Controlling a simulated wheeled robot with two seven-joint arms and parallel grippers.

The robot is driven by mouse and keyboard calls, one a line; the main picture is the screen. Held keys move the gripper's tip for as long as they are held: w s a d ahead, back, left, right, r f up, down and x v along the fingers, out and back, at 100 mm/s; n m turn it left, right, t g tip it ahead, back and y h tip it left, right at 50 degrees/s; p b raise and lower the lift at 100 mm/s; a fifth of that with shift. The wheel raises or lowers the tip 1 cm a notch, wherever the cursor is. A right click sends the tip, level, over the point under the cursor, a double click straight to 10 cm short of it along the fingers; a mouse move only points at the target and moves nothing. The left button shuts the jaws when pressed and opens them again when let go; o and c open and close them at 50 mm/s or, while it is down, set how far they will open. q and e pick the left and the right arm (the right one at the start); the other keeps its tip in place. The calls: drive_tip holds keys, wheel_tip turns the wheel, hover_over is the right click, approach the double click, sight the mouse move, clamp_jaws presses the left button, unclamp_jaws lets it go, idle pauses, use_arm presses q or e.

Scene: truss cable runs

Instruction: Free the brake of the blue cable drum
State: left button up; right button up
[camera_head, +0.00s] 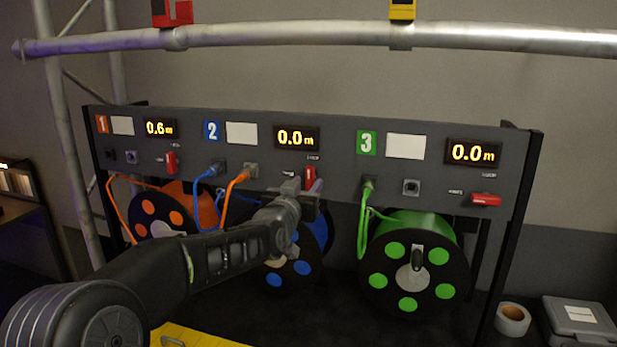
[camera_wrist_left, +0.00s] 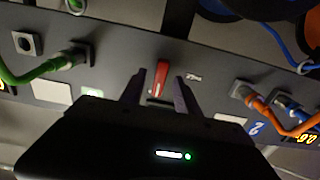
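The blue cable drum (camera_head: 304,268) stands under section 2 of the dark panel, partly hidden by my left arm. Its red brake lever (camera_head: 309,175) is on the panel below the 0.0 m display (camera_head: 297,138) and points up and down. My left gripper (camera_head: 303,193) is at the panel just below this lever. In the left wrist view, which looks upside down, the red lever (camera_wrist_left: 160,77) lies between the fingertips of the left gripper (camera_wrist_left: 158,88). The fingers are apart, with gaps beside the lever. The small lever labels are too blurred to read. My right gripper is not in view.
The orange drum (camera_head: 160,213) stands left and the green drum (camera_head: 415,262) right. Blue (camera_head: 204,200) and orange cables (camera_head: 229,197) hang close left of my gripper. The green drum's lever (camera_head: 485,199) lies sideways. A tape roll (camera_head: 512,318) and grey case (camera_head: 582,322) are at right.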

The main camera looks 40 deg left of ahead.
use_arm(q)
drive_tip(key=shift+x, duration=0.95)
drive_tip(key=shift+c, duration=0.2)
clamp_jaws()
